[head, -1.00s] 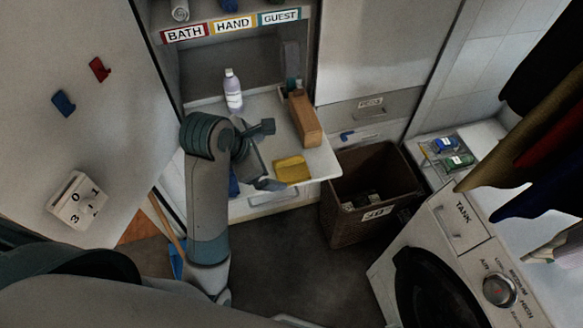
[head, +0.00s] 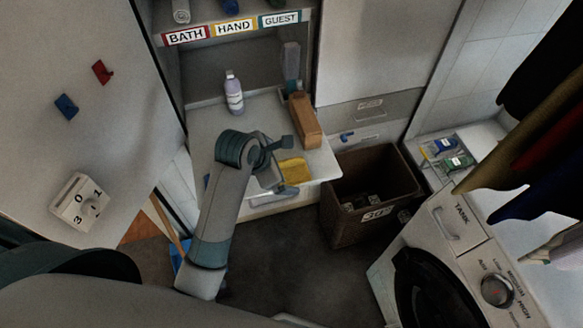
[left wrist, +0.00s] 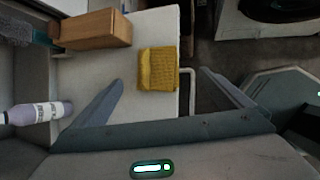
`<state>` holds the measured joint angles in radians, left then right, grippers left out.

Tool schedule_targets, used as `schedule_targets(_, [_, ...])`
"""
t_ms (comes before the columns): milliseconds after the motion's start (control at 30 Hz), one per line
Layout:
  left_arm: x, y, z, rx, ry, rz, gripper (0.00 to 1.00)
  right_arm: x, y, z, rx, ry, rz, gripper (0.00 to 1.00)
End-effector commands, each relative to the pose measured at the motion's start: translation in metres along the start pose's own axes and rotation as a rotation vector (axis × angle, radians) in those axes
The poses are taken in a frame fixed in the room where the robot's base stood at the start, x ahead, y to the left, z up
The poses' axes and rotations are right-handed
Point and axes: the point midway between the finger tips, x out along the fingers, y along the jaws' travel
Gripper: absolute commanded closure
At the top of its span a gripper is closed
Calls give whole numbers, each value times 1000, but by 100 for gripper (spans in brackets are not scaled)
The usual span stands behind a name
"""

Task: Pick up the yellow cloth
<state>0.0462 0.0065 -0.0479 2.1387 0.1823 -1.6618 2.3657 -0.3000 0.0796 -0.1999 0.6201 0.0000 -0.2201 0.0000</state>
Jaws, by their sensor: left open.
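The yellow cloth (head: 294,169) lies folded on the white counter near its front edge. It also shows in the left wrist view (left wrist: 158,68), between the lines of the two fingers and a little beyond them. My left gripper (head: 284,167) is open and empty, close to the cloth on its left side, with one finger toward the back and one toward the front edge. In the left wrist view, the open fingers (left wrist: 172,84) stand wide apart, wider than the cloth. Part of the cloth's left side is close behind the gripper in the head view. My right gripper is not in view.
A brown wooden block-like object (head: 304,120) stands just behind the cloth. A lilac bottle (head: 233,92) stands at the back left of the counter (head: 205,122). A brown basket (head: 345,222) stands on the floor to the right, near a washing machine (head: 450,250).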

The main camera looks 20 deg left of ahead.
Motion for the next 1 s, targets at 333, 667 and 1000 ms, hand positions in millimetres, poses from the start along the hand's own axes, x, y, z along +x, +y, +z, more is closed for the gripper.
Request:
schedule_targets(333, [28, 0, 0, 1, 0, 0, 2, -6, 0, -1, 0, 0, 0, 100])
schedule_targets(667, [28, 0, 0, 1, 0, 0, 2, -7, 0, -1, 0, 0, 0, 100])
schedule_targets(1000, [51, 6, 0, 2, 3, -2, 2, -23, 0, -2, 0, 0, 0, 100])
